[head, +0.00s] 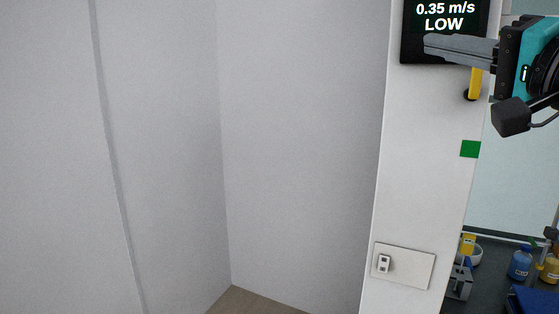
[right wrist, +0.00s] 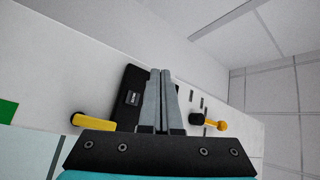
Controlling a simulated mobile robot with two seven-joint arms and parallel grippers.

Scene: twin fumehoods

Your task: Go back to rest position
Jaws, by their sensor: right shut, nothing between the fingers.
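My right gripper (head: 428,44) comes in from the right edge of the head view, in front of the white fumehood post (head: 420,160). Its grey fingers point left and overlap the lower edge of the black display (head: 445,10). In the right wrist view the fingers (right wrist: 160,74) lie side by side, shut, with nothing between them. The display (right wrist: 130,98) is behind them there. My left gripper is in neither view.
A yellow handle (head: 475,83) sits on the post just under the fingers. A green square (head: 470,149) and a switch plate (head: 403,265) are lower down. Blue (head: 520,264) and yellow (head: 551,268) bottles stand inside the hood at lower right. Bare walls fill the left.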

